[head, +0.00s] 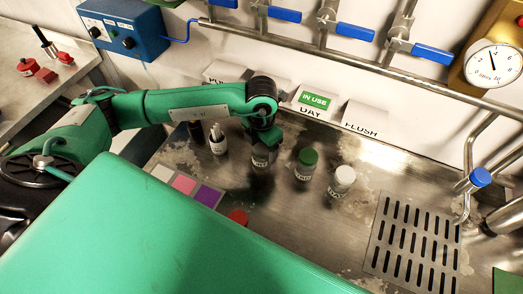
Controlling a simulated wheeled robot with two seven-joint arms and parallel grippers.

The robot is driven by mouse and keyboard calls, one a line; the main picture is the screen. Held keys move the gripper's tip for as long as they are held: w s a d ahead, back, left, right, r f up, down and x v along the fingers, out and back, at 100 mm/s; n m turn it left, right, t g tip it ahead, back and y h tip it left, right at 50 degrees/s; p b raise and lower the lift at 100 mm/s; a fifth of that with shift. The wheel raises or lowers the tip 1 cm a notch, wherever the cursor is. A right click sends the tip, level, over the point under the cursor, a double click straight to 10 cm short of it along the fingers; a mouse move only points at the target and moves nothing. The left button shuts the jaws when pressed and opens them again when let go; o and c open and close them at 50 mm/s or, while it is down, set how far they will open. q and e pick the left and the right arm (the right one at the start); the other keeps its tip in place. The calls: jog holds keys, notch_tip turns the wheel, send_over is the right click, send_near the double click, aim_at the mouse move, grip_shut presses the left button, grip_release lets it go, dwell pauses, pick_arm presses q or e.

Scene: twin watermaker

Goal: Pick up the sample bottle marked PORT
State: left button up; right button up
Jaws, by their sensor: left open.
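My left gripper (263,137) points down over a small bottle (260,157) and hides its cap. The jaws are open. Whether they are around the bottle or just above it I cannot tell. This bottle has a pale label that is too small and dark to read. To its right stand a bottle with a green cap (307,162) and one with a white cap (342,180). Their labels are also hard to read, so I cannot tell for sure which bottle is marked PORT. A red cap (238,217) shows nearer to me, its lower part hidden. My right gripper is not in view.
A dark bottle (196,132) and a white-labelled bottle (217,140) stand left of the gripper. A colour card (186,185) lies on the steel worktop. Behind are label blocks, one with a green IN USE tag (314,99). A slotted drain (415,242) lies right.

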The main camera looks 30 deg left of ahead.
pick_arm(q)
jog(key=c, duration=1)
jog(key=shift+c, duration=0.2)
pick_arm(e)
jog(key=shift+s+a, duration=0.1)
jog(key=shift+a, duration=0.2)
